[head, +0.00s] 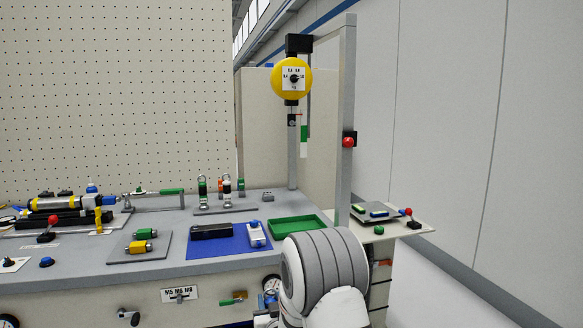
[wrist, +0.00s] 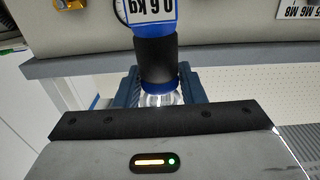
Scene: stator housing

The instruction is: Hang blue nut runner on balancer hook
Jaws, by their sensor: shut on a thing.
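The blue nut runner (wrist: 155,60) shows in the wrist view, with a blue body, a black sleeve and a "0.6 kg" label. My gripper (wrist: 160,90) is shut on it, with a dark blue finger on each side of the sleeve. In the head view my arm covers most of the gripper, and I cannot clearly make out the nut runner. The yellow balancer (head: 293,78) hangs from the post frame at the upper right. A small dark fitting (head: 292,119) hangs below it; the hook's shape is too small to tell.
A blue mat (head: 205,245) on the bench holds a black item and a white-and-blue device (head: 256,235). A green tray (head: 297,226) is beside it. An upright post (head: 346,120) with a red button (head: 348,142) stands right of the balancer. A side table (head: 395,228) is at right.

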